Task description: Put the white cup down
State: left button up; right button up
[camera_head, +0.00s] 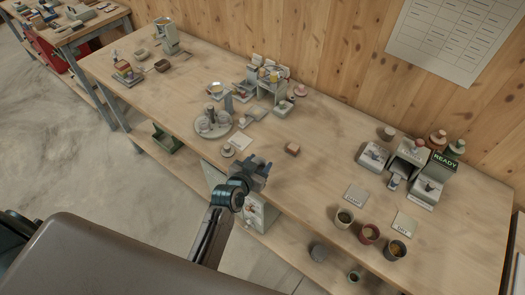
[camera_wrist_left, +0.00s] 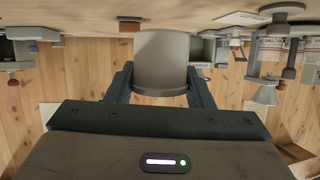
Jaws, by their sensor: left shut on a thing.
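My left gripper (camera_head: 262,168) is over the front part of the workbench (camera_head: 320,180), left of the middle. In the left wrist view, which is upside down, the two dark fingers of the left gripper (camera_wrist_left: 160,85) are shut on the sides of a plain off-white cup (camera_wrist_left: 160,62). The cup's base end points toward the bench surface; I cannot tell whether it touches. In the head view I cannot make the cup out clearly at the gripper. My right gripper is not in view.
A small brown block (camera_head: 292,149) lies right of the gripper. A round grey tray (camera_head: 213,125) with cylinders stands behind-left. Bench between block and cups is clear.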

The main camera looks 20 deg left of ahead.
pick_arm(q)
jog(key=w+b, duration=0.1)
jog(key=w, duration=0.2)
jog(key=w+a+f+b, duration=0.1)
jog(key=w, duration=0.2)
jog(key=w+b, duration=0.2)
jog(key=w, duration=0.1)
jog(key=shift+w+a+f, duration=0.2)
jog(key=shift+w, duration=0.2)
jog(key=shift+w+r, duration=0.1)
jog(key=shift+w, duration=0.2)
notch_tip(320, 180, down, 4)
jog(key=b, duration=0.4)
jog(key=shift+r, duration=0.25)
jog(key=shift+a, duration=0.1)
jog(key=shift+f, duration=0.15)
jog(key=o, duration=0.9)
jog(key=shift+o, duration=0.2)
